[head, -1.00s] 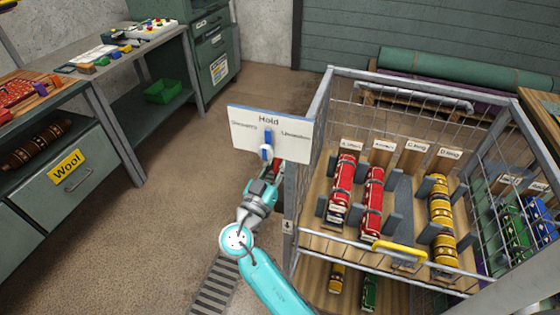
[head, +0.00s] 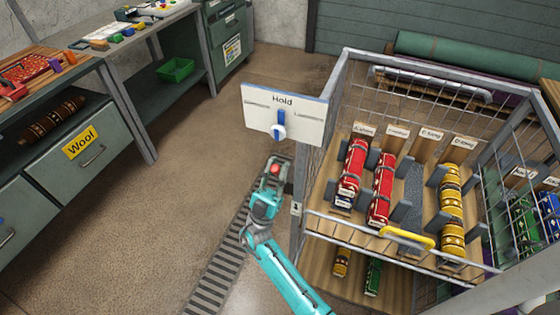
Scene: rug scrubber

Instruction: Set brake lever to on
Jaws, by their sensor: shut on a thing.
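My gripper (head: 276,166) is at the left side of the wire cart, just below the white Hold sign. It is shut on a small red part (head: 275,169), which I take to be the brake lever's handle. Most of the handle is hidden between the fingers. A dark bracket (head: 289,187) shows between the gripper and the cart's front-left post. The lever's on and off marks cannot be read in this view.
The wire cart (head: 308,185) holds several red and yellow rolls. The white Hold sign (head: 311,122) with a blue lever (head: 280,121) stands above my gripper. A floor grate (head: 222,265) runs below. Floor to the left is clear up to the Wool drawer (head: 86,147).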

